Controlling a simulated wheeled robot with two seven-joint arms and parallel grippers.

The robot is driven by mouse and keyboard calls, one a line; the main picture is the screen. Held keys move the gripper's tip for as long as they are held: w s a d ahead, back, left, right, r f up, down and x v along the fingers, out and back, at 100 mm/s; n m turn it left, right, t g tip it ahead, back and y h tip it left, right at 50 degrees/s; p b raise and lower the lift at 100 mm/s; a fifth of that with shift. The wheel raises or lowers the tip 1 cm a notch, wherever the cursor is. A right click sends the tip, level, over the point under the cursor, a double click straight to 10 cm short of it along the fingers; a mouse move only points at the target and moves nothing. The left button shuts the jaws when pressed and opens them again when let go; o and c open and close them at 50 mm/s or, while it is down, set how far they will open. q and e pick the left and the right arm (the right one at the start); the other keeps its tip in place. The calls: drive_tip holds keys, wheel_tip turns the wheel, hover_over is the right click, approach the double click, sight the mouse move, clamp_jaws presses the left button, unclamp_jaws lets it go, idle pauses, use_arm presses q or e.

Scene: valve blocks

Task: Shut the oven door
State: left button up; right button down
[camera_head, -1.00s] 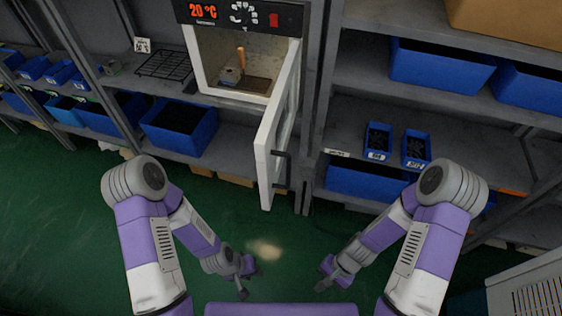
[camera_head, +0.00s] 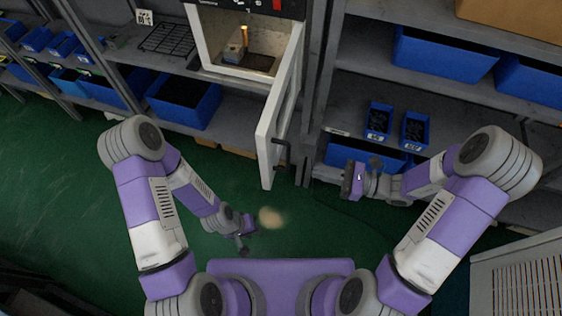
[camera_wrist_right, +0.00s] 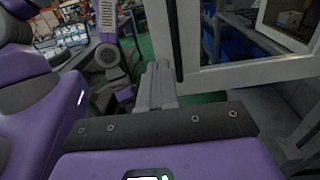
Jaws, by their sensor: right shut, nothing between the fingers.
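The oven (camera_head: 196,40) stands on the shelf at the top middle of the head view. Its white door (camera_head: 272,125) is swung wide open toward me, with a dark handle (camera_head: 281,148) on its right-hand face. In the right wrist view the white door frame (camera_wrist_right: 255,72) and a dark upright bar, seemingly the handle (camera_wrist_right: 176,40), show beyond my fingers. My right gripper (camera_wrist_right: 157,85) is shut and empty; in the head view its hand (camera_head: 354,180) is right of the door, apart from it. My left gripper (camera_head: 243,240) hangs low left of the door; its jaws are too small to judge.
A small block (camera_head: 233,53) is inside the oven. A wire rack (camera_head: 167,40) lies on the shelf left of it. Blue bins (camera_head: 183,100) fill the shelves on both sides, including small bins (camera_head: 415,128) near my right arm. Green floor is clear in front.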

sight(270, 163)
drive_tip(key=x, duration=1.1)
drive_tip(key=shift+a, duration=0.3)
